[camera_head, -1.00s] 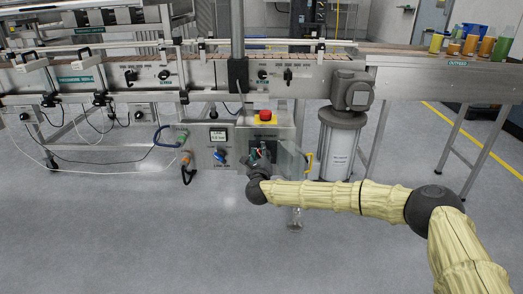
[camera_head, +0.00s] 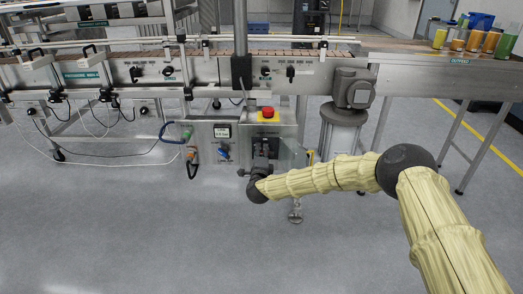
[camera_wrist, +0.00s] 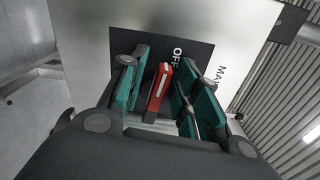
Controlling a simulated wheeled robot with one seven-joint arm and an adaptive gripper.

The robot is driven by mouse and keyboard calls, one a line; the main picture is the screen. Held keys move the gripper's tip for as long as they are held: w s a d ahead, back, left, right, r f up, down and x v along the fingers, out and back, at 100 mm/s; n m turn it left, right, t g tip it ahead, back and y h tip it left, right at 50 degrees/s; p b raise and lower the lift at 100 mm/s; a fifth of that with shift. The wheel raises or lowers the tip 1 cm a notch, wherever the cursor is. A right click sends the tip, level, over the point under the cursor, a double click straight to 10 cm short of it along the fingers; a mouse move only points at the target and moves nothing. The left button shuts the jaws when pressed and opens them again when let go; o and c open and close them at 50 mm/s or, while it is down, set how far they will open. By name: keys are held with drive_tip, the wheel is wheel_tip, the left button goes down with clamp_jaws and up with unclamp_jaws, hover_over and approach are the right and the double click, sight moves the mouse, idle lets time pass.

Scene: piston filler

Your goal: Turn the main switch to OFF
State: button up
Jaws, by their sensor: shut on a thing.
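The main switch's red handle (camera_wrist: 159,86), with a white line along it, stands on a dark plate (camera_wrist: 194,53). In the wrist view the upper end of the handle lies beside the word OFF; part of the word MAIN shows further right. My gripper (camera_wrist: 165,92) has its green-padded fingers on both sides of the handle and is shut on it. In the head view my gripper (camera_head: 262,165) is at the front of the control box (camera_head: 222,155) and hides the switch.
A red emergency button (camera_head: 268,113) on a yellow base sits on top of the box. A blue knob (camera_head: 224,151) is left of my gripper. The floor in front is free.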

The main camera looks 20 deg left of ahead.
drive_tip(key=shift+f+n, duration=0.1)
drive_tip(key=shift+n, duration=0.6)
drive_tip(key=shift+p, duration=0.3)
drive_tip(key=o, duration=1)
drive_tip(key=shift+c, duration=0.2)
drive_tip(key=shift+s, duration=0.1)
drive_tip(key=v, duration=1.2)
